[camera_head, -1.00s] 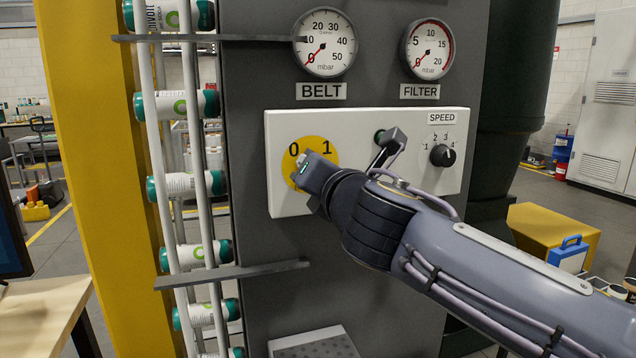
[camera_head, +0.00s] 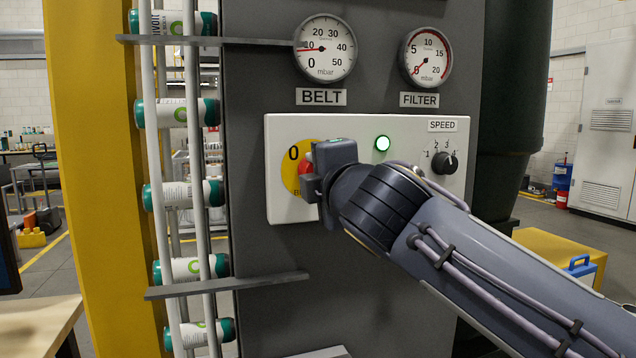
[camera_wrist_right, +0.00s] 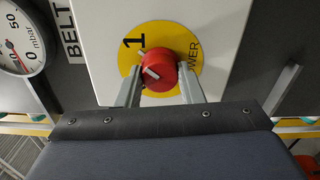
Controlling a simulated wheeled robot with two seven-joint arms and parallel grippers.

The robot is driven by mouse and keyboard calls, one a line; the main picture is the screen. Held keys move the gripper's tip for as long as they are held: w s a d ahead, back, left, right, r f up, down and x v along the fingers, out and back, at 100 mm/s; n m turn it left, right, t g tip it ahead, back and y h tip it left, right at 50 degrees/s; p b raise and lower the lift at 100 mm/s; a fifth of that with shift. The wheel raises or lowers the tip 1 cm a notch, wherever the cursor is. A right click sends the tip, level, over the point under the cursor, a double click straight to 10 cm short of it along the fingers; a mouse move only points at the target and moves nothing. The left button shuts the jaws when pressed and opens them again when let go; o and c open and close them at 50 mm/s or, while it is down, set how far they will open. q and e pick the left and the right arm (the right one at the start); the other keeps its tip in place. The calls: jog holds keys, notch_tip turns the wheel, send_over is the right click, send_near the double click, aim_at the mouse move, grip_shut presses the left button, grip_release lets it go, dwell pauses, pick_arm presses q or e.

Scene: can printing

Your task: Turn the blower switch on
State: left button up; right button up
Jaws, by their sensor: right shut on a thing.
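The blower switch is a red knob (camera_head: 305,169) on a yellow disc (camera_head: 290,172) marked 0 and 1, at the left of a white panel (camera_head: 285,213). My right gripper (camera_head: 313,176) is at the knob, shut on it, and its arm comes in from the lower right. In the right wrist view the red knob (camera_wrist_right: 160,70) sits between the two fingers of the gripper (camera_wrist_right: 161,84), with a white mark on its face. My left gripper is out of view.
A black SPEED knob (camera_head: 444,162) is on the panel's right, just above my right arm. The BELT gauge (camera_head: 325,48) reads near 10 and the FILTER gauge (camera_head: 427,54) near 0.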

jog(key=shift+m, duration=0.5)
jog(key=o, duration=1)
jog(key=shift+b, duration=0.3)
jog(key=b+v, duration=0.1)
jog(key=v, duration=0.6)
jog(key=shift+s, duration=0.35)
jog(key=shift+d, duration=0.1)
